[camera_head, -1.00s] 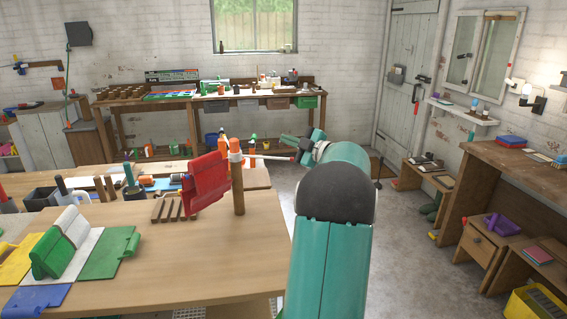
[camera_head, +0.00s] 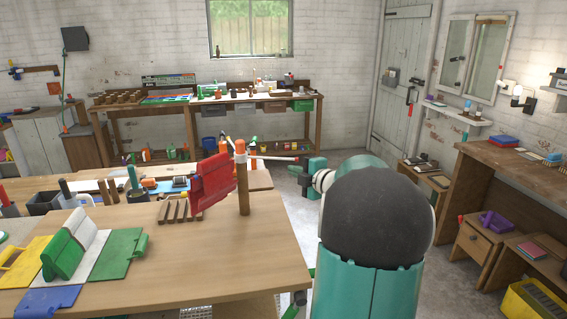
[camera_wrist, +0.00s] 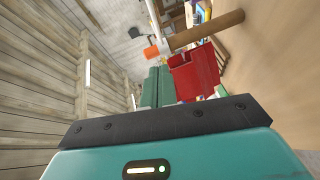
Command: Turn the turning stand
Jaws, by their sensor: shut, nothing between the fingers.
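The turning stand is a wooden post (camera_head: 243,188) on the workbench, with an orange cap (camera_head: 239,147). A red panel (camera_head: 211,182) hangs on its left side and a thin white rod (camera_head: 272,157) sticks out to the right. My gripper (camera_head: 302,178) is at the right, near the rod's far end. I cannot tell whether they touch. In the wrist view my gripper's teal fingers (camera_wrist: 158,80) are together and empty, with the red panel (camera_wrist: 195,72), orange cap (camera_wrist: 154,51) and post (camera_wrist: 207,30) beyond them.
The workbench (camera_head: 190,255) carries a slatted wooden rack (camera_head: 178,208) beside the panel. A green block (camera_head: 63,254) and coloured boards lie at the left. A back bench (camera_head: 225,100) holds tools. A desk (camera_head: 510,175) stands at the right, with open floor (camera_head: 400,240) before it.

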